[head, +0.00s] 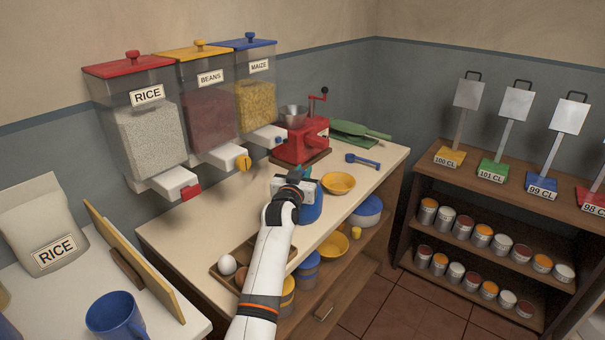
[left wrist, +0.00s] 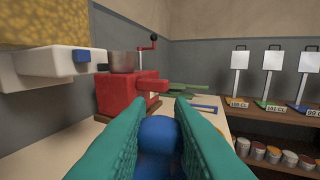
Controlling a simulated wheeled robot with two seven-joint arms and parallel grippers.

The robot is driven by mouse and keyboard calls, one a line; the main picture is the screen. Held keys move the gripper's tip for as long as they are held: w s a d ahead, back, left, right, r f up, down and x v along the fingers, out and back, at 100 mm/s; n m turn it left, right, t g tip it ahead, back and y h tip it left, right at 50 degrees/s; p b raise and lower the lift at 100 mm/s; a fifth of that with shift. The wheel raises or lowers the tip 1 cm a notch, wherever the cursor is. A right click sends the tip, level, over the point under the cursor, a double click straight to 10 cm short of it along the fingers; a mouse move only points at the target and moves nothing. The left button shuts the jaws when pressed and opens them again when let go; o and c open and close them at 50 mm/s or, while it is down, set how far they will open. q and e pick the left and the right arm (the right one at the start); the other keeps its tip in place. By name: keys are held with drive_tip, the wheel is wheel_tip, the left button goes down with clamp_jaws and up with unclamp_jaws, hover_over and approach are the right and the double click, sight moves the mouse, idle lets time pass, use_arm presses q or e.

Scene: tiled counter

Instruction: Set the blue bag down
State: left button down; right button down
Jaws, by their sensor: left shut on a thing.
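My left gripper (head: 296,186) is over the front part of the cream counter (head: 215,225), shut on the blue bag (head: 311,209). In the left wrist view the bag (left wrist: 158,134) sits between the two green fingers (left wrist: 160,118). The gripper and arm hide part of the bag in the head view. I cannot tell whether its underside touches the counter. My right gripper is not in view.
A tray with eggs (head: 228,265) is at front left. Rice, beans and maize dispensers (head: 209,116) line the wall.

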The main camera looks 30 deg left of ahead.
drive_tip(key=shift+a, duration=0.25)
use_arm(q)
drive_tip(key=c, duration=1.3)
unclamp_jaws()
drive_tip(key=shift+s, duration=0.1)
drive_tip(key=v, duration=1.2)
drive_tip(key=shift+r, duration=0.1)
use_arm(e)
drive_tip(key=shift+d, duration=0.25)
